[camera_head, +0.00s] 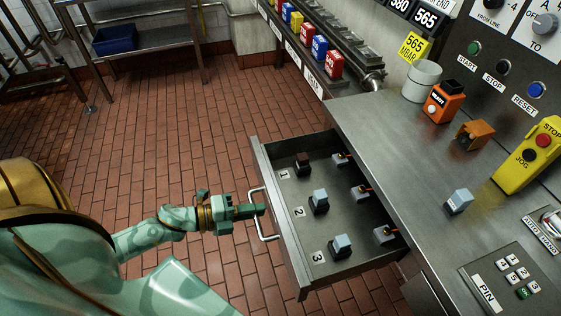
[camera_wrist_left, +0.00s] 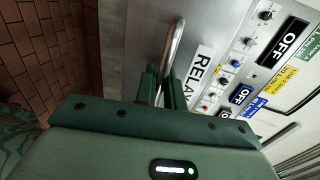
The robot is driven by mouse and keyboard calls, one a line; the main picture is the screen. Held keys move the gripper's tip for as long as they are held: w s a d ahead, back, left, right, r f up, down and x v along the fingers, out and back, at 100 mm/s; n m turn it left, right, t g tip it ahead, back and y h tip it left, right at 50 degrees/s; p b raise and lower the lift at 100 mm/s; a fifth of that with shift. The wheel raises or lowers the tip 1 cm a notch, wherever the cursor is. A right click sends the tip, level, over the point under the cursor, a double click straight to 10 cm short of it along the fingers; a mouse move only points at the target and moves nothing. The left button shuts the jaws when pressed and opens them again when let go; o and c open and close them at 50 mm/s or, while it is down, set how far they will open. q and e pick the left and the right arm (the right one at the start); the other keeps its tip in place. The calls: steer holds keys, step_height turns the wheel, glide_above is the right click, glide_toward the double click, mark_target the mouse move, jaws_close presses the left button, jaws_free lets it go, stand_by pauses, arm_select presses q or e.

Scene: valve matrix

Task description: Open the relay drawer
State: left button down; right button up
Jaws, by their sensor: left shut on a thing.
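The relay drawer (camera_head: 300,262) stands pulled out from under the metal counter, its inside in view in the head view. In it are positions marked 1, 2 and 3, with a dark relay (camera_head: 303,164) at 1 and grey-blue relays at 2 (camera_head: 319,202) and 3 (camera_head: 341,247). The bar handle (camera_head: 263,225) is on the drawer's front. My left gripper (camera_head: 258,209) is shut on this handle. In the left wrist view, the fingers (camera_wrist_left: 163,90) close around the handle (camera_wrist_left: 175,50), beside a label reading "RELAY". My right gripper is not in view.
The counter (camera_head: 385,130) holds a loose grey-blue relay (camera_head: 459,201), an orange device (camera_head: 444,101), an orange-brown bracket (camera_head: 473,134), a white canister (camera_head: 422,81) and a yellow stop/jog box (camera_head: 530,157). A keypad (camera_head: 514,276) is at lower right. The tiled floor left of the drawer is clear.

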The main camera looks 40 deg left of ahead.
arm_select(q)
steer(key=shift+f+v, duration=0.2)
steer(key=shift+v, duration=0.75)
steer(key=shift+f+v, duration=0.2)
steer(key=shift+v, duration=0.75)
steer(key=shift+f+v, duration=0.2)
steer(key=shift+v, duration=0.75)
steer(key=c, duration=1.6)
jaws_free()
steer(key=shift+a, duration=0.1)
steer(key=shift+c, duration=0.2)
steer(key=p+v, duration=0.2)
steer(key=v, duration=1.4)
steer(key=shift+s, duration=0.25)
steer(key=shift+f, duration=0.1)
